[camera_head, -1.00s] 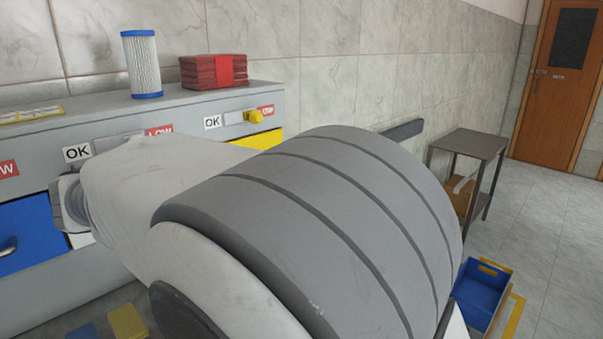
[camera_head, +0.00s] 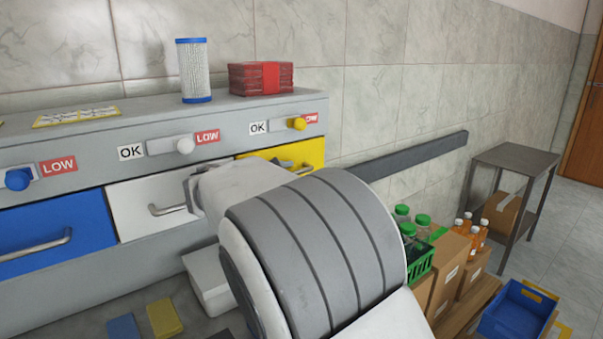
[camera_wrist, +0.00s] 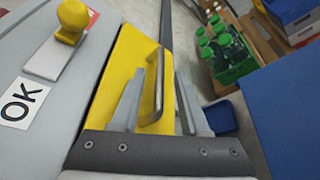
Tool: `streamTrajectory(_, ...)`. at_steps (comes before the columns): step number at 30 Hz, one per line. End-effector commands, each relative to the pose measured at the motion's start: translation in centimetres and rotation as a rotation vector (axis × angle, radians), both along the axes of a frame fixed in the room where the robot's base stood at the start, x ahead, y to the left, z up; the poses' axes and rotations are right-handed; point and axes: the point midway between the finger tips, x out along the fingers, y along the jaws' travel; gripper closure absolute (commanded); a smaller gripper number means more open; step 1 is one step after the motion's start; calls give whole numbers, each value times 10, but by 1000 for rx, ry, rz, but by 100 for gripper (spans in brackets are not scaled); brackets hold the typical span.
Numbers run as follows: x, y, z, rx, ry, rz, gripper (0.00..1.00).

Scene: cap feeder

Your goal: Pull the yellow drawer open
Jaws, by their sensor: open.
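The yellow drawer (camera_head: 313,152) is at the right end of the grey cabinet, partly hidden behind my arm in the head view. Its front looks flush with the cabinet. In the wrist view its yellow front (camera_wrist: 122,62) carries a metal bar handle (camera_wrist: 157,88). My gripper (camera_wrist: 159,82) is open, with one finger on each side of the handle. There are visible gaps, and I cannot tell whether either finger touches it. In the head view my arm hides the fingers.
A white drawer (camera_head: 145,208) and a blue drawer (camera_head: 55,235) sit to the left. Yellow knob (camera_head: 297,124) is above the yellow drawer. Boxes (camera_head: 447,270), a green crate of bottles (camera_head: 418,262) and a blue bin (camera_head: 515,318) stand at right.

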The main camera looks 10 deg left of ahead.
Motion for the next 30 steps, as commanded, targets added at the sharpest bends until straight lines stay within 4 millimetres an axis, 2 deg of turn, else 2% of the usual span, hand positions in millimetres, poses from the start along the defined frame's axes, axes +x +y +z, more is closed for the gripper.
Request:
streamTrajectory(6,21,-9,-4,1,0,-2,55)
streamTrajectory(16,24,-10,-5,1,0,0,55)
streamTrajectory(24,23,-10,-5,1,0,0,100)
streamTrajectory(30,23,-10,-5,1,0,0,100)
